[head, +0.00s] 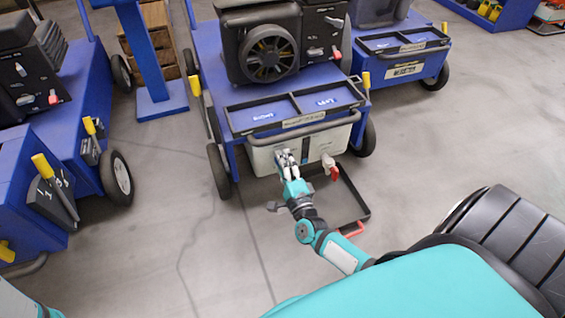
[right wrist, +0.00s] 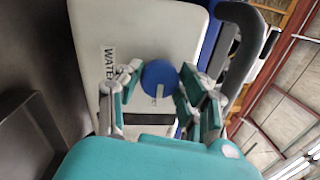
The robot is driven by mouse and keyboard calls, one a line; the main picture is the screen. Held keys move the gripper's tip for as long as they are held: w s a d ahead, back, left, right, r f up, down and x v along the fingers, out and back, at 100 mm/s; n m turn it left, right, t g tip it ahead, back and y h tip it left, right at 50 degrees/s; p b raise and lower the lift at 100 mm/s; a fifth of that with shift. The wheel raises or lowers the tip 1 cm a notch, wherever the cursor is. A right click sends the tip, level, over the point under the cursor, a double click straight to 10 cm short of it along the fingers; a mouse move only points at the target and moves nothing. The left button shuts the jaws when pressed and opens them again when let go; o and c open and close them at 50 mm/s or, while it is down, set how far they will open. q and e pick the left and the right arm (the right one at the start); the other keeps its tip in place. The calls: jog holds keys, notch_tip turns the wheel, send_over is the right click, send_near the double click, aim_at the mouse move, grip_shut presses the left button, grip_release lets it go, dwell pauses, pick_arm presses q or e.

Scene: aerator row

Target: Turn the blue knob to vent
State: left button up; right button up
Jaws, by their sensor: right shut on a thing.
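The blue knob (right wrist: 160,76) is on the white face of a tank (right wrist: 88,50) lettered "WATER". A pale pointer line shows on the knob, towards the bottom of the right wrist picture. My right gripper (right wrist: 165,85) is shut on the knob, one finger on each side. In the head view my right gripper (head: 287,160) is at the front of the white tank (head: 325,139), under the cart's handle, and hides the knob there. I cannot read a vent mark. My left gripper is not in view.
A red-handled tap (head: 330,166) sticks out of the tank right of my gripper. A black drip tray (head: 362,196) lies below. The cart's dark handle (head: 300,130) runs just above.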

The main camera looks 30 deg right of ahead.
dwell(0.4)
jog(key=o, duration=1.1)
jog(key=shift+o, duration=0.2)
